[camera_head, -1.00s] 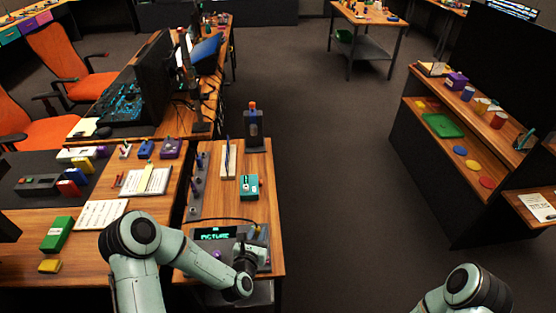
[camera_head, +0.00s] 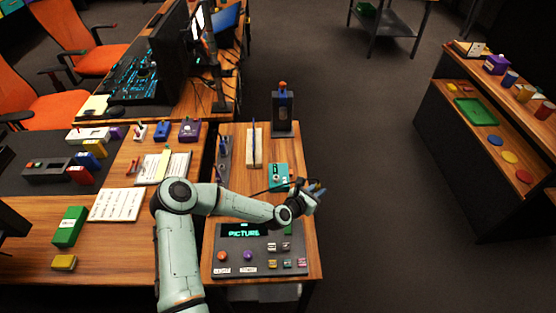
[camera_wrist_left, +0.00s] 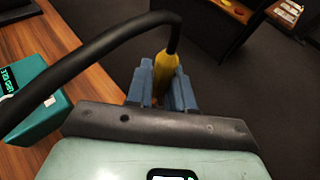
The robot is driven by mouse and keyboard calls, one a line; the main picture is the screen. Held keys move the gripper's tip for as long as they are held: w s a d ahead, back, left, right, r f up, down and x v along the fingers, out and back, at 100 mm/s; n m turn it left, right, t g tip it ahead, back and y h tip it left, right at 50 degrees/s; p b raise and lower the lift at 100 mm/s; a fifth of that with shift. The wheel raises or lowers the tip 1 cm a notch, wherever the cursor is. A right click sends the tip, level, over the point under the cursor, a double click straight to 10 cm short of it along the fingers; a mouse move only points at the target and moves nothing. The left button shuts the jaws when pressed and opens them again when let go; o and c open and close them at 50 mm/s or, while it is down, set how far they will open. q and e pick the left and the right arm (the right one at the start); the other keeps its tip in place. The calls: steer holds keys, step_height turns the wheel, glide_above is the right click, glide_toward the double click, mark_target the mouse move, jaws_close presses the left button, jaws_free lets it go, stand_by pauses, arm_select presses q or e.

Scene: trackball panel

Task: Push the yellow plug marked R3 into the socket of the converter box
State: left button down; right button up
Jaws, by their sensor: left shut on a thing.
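My left gripper (camera_head: 314,191) is shut on the yellow plug (camera_wrist_left: 166,68), which sits between its blue fingers (camera_wrist_left: 162,86) in the wrist view. A black cable loops from the plug across the wrist view. The R3 mark is not readable. The teal box, likely the converter box (camera_head: 279,176), lies on the desk left of the gripper; it also shows at the left of the wrist view (camera_wrist_left: 35,110). The plug is apart from the box, by the desk's right edge. The box's socket is not clearly visible. My right gripper is out of view.
A dark panel (camera_head: 240,262) with a lit "PICTURE" screen, knobs and small coloured buttons lies at the desk's front. A dark upright holder (camera_head: 283,115) and a pale block (camera_head: 254,158) stand behind the teal box. Open floor (camera_head: 380,150) lies right of the desk.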

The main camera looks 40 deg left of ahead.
arm_select(q)
steer(key=a+r+m+h+b, duration=0.1)
steer(key=a+r, duration=0.1)
steer(key=a, duration=0.3)
steer(key=a+r+h+b, duration=0.1)
steer(key=a+r, duration=0.2)
steer(key=a, duration=0.3)
steer(key=a+r+m+g+b, duration=0.1)
steer(key=a+r, duration=0.1)
steer(key=a, duration=0.3)
steer(key=shift+s+a+r+m+h, duration=0.3)
steer(key=shift+s+a+r+h, duration=0.1)
steer(key=shift+s, duration=0.05)
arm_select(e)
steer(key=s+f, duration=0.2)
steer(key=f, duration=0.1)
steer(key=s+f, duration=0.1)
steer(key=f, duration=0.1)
arm_select(q)
steer(key=shift+s+f+b, duration=0.15)
steer(key=shift+f+b, duration=1.4)
steer(key=shift+f, duration=1.3)
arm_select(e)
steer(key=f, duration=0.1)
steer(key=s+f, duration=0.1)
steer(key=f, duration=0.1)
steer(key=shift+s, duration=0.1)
